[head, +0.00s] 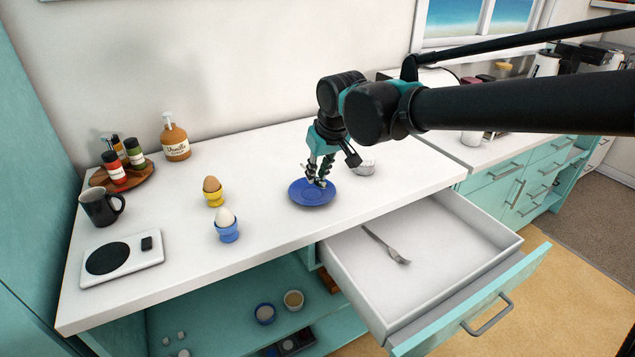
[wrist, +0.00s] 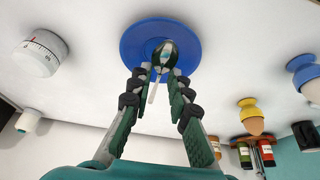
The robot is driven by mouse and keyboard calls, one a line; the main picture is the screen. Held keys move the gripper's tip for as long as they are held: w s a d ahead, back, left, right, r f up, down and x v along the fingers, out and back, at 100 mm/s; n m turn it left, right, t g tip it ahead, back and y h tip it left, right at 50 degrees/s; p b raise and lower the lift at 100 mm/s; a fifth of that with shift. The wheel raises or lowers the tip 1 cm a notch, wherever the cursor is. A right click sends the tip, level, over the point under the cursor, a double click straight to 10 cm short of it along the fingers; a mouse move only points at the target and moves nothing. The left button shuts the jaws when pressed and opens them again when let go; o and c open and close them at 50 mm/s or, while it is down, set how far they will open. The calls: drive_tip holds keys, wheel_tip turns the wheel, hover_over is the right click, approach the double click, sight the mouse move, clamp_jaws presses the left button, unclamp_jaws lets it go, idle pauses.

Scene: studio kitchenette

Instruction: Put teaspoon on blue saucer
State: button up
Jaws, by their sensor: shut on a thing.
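The blue saucer (head: 303,199) lies on the white countertop, near its front edge and behind the open drawer. My gripper (head: 318,181) points down right over the saucer. In the wrist view the gripper (wrist: 159,74) is shut on the teaspoon (wrist: 166,52), whose bowl shows against the blue saucer (wrist: 132,42) with its light handle running back between the fingers. I cannot tell whether the teaspoon touches the saucer. In the head view the teaspoon is mostly hidden by the fingers.
An open drawer (head: 345,262) holds a fork (head: 386,246). A white kitchen timer (wrist: 38,52) stands close to the saucer. Egg cups with eggs (head: 226,225), a kitchen scale (head: 122,260), a black mug (head: 100,207), a vanilla bottle (head: 175,142) and a spice tray (head: 133,177) stand left.

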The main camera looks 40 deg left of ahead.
sight(318, 182)
drive_tip(key=shift+f, duration=1.6)
drive_tip(key=shift+f, duration=0.55)
drive_tip(key=o, duration=0.9)
drive_tip(key=shift+r, duration=0.45)
drive_tip(key=v, duration=1.2)
drive_tip(key=shift+r, duration=0.15)
